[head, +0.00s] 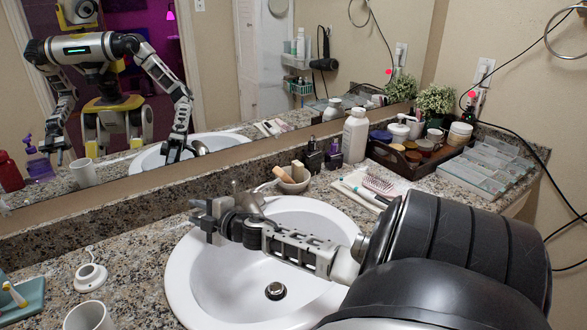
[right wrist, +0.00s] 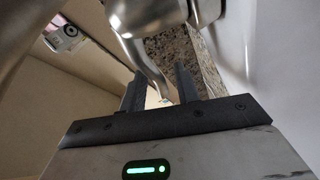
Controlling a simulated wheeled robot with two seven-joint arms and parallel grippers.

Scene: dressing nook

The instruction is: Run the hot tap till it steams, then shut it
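The metal tap (head: 250,202) stands at the back rim of the white oval sink (head: 185,275), partly hidden by my right gripper. My right gripper (head: 203,212) is over the sink's back left rim, beside the tap. In the right wrist view the gripper (right wrist: 160,82) is open, its two dark fingers apart. A curved metal part of the tap (right wrist: 139,50) shows in line with the gap, and I cannot tell whether the fingers touch it. I see no steam and no water stream; my arm covers part of the basin. My left gripper shows only as a small mirror reflection.
A hairbrush (head: 378,183), a wooden tray (head: 408,166) of jars and clear boxes (head: 482,170) lie to the right. A cup (head: 88,317) stands front left. The mirror (head: 215,90) rises behind the counter.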

